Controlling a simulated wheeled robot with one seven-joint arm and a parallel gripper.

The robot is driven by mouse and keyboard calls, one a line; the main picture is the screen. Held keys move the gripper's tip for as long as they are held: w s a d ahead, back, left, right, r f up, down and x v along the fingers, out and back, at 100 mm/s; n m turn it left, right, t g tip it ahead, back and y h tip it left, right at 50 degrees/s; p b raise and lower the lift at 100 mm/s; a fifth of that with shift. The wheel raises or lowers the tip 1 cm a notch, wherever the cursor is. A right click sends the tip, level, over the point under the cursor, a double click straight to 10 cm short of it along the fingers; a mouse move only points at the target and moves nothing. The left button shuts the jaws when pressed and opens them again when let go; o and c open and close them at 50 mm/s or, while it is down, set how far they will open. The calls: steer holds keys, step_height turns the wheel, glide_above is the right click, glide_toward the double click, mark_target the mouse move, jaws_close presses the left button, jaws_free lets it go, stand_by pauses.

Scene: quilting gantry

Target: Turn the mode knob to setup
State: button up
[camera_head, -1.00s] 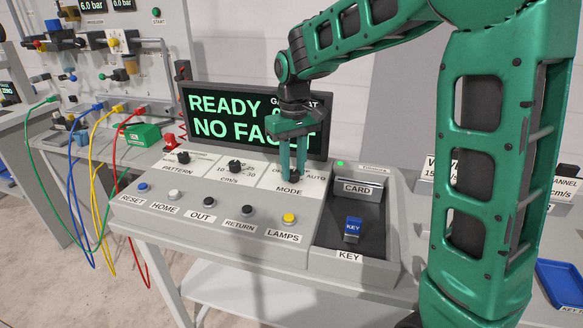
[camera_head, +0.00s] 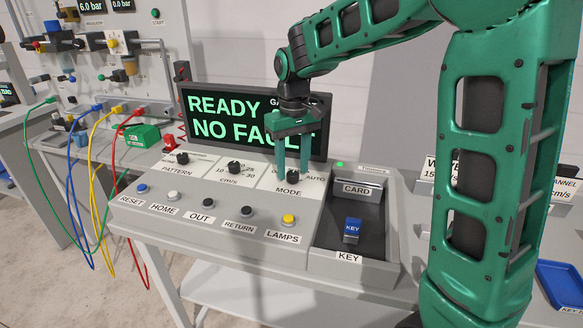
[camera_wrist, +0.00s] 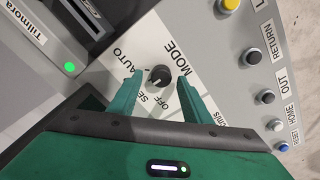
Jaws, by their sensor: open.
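The mode knob (camera_head: 293,177) is a small black round knob on a white plate of the console, just above the MODE label. In the wrist view the knob (camera_wrist: 160,75) shows between my fingertips, with AUTO, a partly hidden SE… label and OFF around it. Which label its pointer faces is too small to tell for sure. My gripper (camera_head: 293,170) is open over the knob. In the wrist view one finger of my gripper (camera_wrist: 160,77) is on each side of the knob, with visible gaps.
A screen (camera_head: 225,118) reading READY and NO FAULT stands behind. To the left are the speed knob (camera_head: 235,166) and pattern knob (camera_head: 182,157). Several buttons line the front, including the yellow LAMPS button (camera_head: 289,218). A tray (camera_head: 325,240) with a blue key (camera_head: 352,230) lies right.

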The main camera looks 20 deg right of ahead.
mark_target(294, 172)
step_height(294, 172, up, 10)
stand_by(0.5)
steer(key=shift+d, duration=0.1)
